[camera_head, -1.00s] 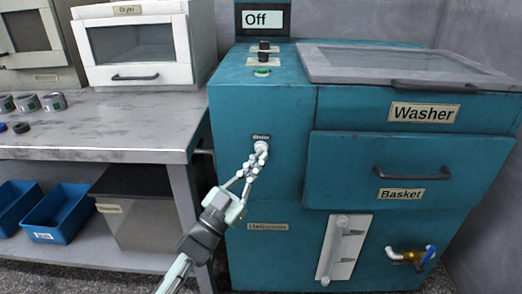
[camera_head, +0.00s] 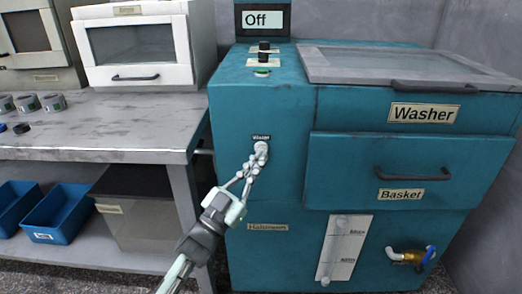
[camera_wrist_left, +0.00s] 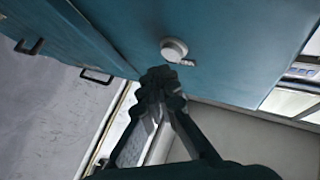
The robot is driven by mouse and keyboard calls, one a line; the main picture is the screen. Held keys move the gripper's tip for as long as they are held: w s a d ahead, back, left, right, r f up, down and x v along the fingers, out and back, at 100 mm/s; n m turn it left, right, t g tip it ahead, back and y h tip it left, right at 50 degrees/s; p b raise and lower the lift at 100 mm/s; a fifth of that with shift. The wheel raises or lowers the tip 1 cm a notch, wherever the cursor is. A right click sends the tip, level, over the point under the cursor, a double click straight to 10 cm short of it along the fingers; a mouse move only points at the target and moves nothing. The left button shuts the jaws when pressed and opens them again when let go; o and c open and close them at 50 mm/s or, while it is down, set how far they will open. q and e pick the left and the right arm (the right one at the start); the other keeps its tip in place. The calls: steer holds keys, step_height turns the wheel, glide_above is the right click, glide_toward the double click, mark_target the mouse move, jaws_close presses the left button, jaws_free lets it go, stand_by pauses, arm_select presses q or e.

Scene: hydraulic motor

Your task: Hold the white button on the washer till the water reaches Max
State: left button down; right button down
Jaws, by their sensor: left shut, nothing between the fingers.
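The teal washer (camera_head: 262,190) stands at centre right. Its round white button (camera_head: 261,147) is on the front, under a "Water" label; it also shows in the left wrist view (camera_wrist_left: 174,50). My left gripper (camera_head: 254,163) is shut and empty. Its fingertips (camera_wrist_left: 161,76) are just below the button, very close; I cannot tell for certain whether they touch it. The water gauge (camera_head: 341,250), with Max and Min labels, is low on the front; its level is too small to read surely. My right gripper is not in view.
The display (camera_head: 263,19) reads "Off". The basket drawer (camera_head: 340,170) is closed, and a brass tap (camera_head: 408,256) with a blue handle is below it. A metal workbench (camera_head: 100,125) with a white dryer (camera_head: 133,45) and blue bins (camera_head: 62,210) stands left.

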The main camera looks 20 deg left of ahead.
arm_select(q)
steer(key=shift+w+a, duration=0.15)
steer(key=shift+w, duration=0.25)
steer(key=shift+w+a, duration=0.1)
steer(key=shift+w, duration=0.3)
stand_by(7.2)
